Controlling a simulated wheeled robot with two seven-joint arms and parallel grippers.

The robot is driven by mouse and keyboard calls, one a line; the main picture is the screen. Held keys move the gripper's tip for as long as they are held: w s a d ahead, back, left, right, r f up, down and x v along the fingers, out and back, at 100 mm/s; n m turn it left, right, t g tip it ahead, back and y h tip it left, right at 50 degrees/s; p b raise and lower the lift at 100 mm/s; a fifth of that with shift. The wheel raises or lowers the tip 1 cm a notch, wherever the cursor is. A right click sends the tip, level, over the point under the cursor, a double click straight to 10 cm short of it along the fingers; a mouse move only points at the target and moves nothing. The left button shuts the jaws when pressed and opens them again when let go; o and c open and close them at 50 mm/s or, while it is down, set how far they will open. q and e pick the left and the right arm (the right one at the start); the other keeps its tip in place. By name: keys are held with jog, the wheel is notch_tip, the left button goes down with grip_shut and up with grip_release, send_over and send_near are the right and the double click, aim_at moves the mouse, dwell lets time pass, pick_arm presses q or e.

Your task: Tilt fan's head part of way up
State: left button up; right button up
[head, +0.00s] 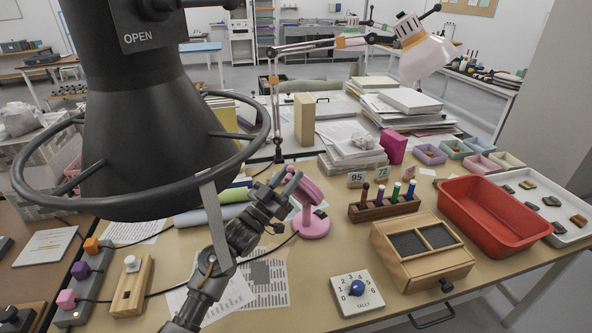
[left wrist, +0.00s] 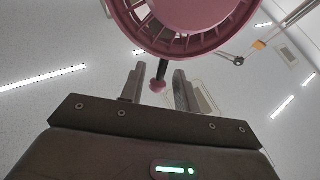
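The pink fan stands on the table in the head view, its round base (head: 313,226) right of my left gripper. Its head (head: 306,190) is partly hidden behind the gripper. My left gripper (head: 288,184) reaches up to the fan's head from the front left. In the left wrist view, the pink round fan head (left wrist: 190,28) fills the top. The right gripper is not in view.
A big black hood (head: 150,140) with a ring hangs at the left, close to my left arm. Papers (head: 262,283) lie under the arm. A tally dial box (head: 356,292), a wooden box (head: 420,255) and a marker rack (head: 384,210) stand right of the fan.

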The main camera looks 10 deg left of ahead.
pick_arm(q)
jog(key=b+v, duration=0.1)
jog(key=v, duration=0.6)
jog(key=shift+s+a, duration=0.15)
jog(key=shift+a, duration=0.05)
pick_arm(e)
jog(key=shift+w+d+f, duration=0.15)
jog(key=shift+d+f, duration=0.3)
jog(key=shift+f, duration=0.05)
pick_arm(q)
jog(key=shift+f, duration=0.2)
